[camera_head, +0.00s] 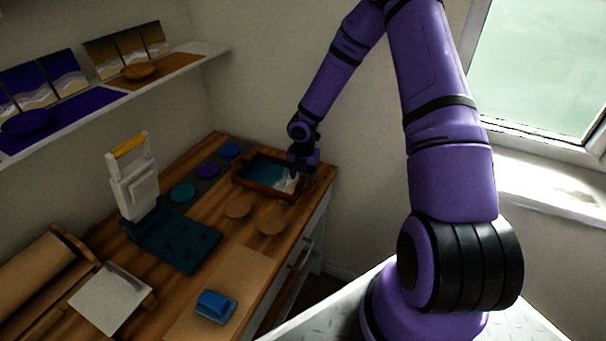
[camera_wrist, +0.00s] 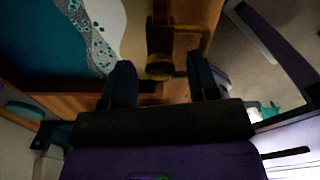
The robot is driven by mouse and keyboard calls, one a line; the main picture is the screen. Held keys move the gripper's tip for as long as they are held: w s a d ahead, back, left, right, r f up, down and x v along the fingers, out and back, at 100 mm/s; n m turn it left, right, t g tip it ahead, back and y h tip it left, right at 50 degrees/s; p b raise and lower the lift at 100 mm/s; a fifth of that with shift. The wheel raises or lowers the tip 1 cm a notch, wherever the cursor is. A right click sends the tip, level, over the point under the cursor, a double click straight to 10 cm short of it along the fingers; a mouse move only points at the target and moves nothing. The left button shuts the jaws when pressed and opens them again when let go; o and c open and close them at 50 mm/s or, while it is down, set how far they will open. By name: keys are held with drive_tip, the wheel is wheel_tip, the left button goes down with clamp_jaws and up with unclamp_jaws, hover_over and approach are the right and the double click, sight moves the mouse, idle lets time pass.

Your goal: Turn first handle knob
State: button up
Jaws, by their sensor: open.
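A wooden tray (camera_head: 262,192) with a dark red-brown rim lies at the far end of the counter, its inside teal and white. In the wrist view its teal, white and tan surface (camera_wrist: 65,40) fills the upper left. A brass-coloured knob (camera_wrist: 159,67) on a dark mount, with a gold handle bar (camera_wrist: 190,29) beside it, shows at the tray's edge. My gripper (camera_head: 303,170) is over the tray's right end. In the wrist view my gripper (camera_wrist: 161,75) is open, with the knob between its fingers. I cannot tell whether either finger touches it.
Two round wooden coasters (camera_head: 271,219) lie in front of the tray, and coloured discs (camera_head: 183,193) to its left. A dark teal stand (camera_head: 180,240) and a blue block (camera_head: 215,306) are nearer. A white shelf (camera_head: 170,68) runs along the left wall. A window is right.

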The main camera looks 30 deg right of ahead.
drive_tip(key=c, duration=0.9)
drive_tip(key=shift+c, duration=0.2)
